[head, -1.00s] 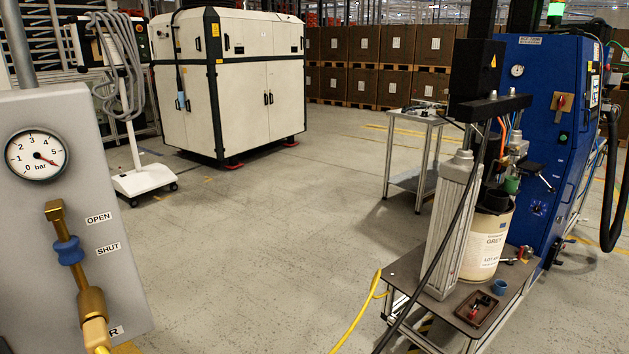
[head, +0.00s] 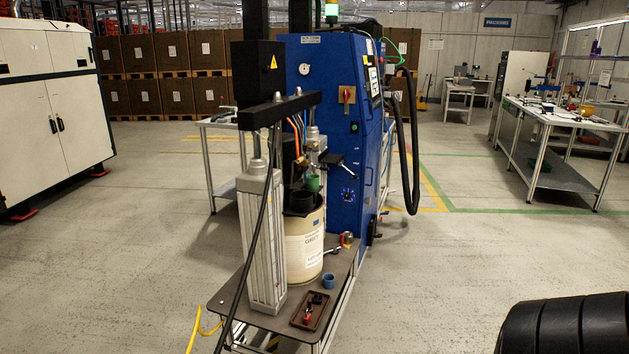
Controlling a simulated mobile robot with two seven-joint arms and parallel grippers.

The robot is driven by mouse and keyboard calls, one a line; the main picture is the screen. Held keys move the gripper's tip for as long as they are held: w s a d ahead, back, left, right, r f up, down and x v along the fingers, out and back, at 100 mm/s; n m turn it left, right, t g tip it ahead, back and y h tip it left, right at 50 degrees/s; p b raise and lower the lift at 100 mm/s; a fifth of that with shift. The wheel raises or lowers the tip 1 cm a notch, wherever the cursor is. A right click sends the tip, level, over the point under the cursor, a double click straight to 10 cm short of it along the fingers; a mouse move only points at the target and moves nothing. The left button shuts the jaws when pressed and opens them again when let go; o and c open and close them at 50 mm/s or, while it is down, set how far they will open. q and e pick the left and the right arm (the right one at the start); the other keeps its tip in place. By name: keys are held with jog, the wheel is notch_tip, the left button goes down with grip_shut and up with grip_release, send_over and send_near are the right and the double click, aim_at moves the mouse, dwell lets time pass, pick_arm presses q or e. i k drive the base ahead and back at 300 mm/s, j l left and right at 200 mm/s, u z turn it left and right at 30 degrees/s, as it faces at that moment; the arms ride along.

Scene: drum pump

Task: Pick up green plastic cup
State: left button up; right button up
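A small green object (head: 313,183), which looks like the green plastic cup, shows at the top of the cream drum (head: 304,250), on its right side. It is small in the head view, and I cannot tell exactly what it rests on. The drum stands on the pump's low table (head: 245,308), behind a tall silver column (head: 262,240). Neither of my grippers is in view.
A blue cup (head: 328,281) and a brown tray (head: 310,311) with small parts sit on the table's front. A blue cabinet (head: 340,130) stands behind. A black hose hangs before the column. A black ribbed object (head: 570,325) fills the lower right.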

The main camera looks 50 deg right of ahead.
aim_at(312, 180)
jog(key=i+l, duration=0.1)
jog(key=l, duration=0.5)
jog(key=i+l+u, duration=0.1)
jog(key=l, duration=0.5)
jog(key=i+l, duration=0.15)
jog(key=l, duration=0.5)
